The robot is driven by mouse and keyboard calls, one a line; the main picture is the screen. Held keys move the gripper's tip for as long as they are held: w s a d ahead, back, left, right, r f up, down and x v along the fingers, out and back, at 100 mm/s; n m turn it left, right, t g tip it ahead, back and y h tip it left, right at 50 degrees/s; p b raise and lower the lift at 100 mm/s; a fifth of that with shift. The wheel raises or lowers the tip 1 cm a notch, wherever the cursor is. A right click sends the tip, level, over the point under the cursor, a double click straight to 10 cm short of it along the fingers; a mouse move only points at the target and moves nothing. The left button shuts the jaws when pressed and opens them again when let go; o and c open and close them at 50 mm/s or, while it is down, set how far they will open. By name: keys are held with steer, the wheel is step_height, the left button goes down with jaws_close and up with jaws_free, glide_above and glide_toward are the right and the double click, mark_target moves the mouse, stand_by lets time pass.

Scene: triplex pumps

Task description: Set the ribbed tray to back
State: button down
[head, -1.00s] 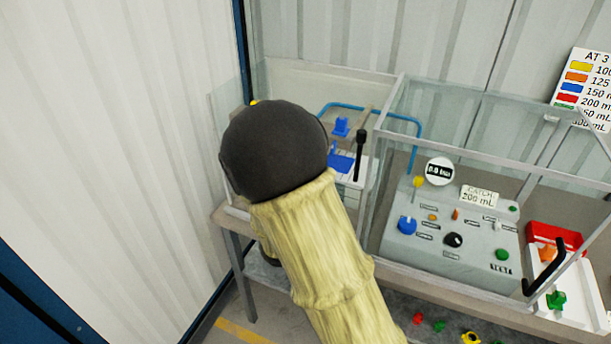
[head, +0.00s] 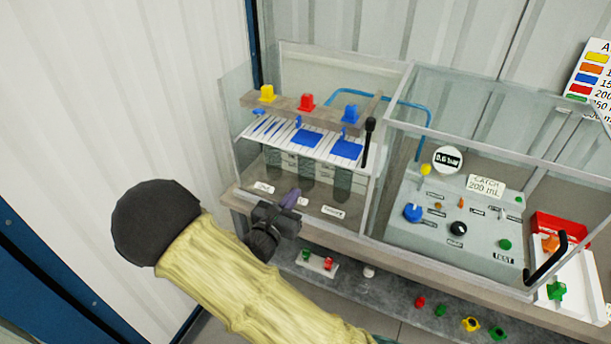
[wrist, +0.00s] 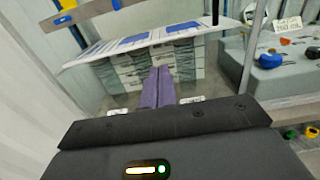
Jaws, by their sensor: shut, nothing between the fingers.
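The white ribbed tray (head: 284,134) with blue pads lies inside the left clear-walled case, above several dark cylinders. It also shows in the wrist view (wrist: 98,52), across the upper middle. A black-knobbed lever (head: 369,138) stands at its right end. My gripper (head: 291,198) is shut and empty, its purple fingers together, low at the front of the case and below the tray. In the wrist view the fingers (wrist: 158,88) point toward the cylinders under the tray and appear apart from it.
A bar (head: 325,113) with yellow, red and blue blocks spans above the tray. The case's clear walls and dividing post (head: 377,180) stand close by. To the right is a grey control panel (head: 450,235). A lower shelf (head: 395,292) holds small coloured parts.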

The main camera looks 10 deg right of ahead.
mark_target(319, 158)
steer(key=p+x, duration=0.4)
steer(key=x, duration=0.9)
steer(key=shift+w+d+p, duration=0.3)
steer(key=shift+p, duration=0.1)
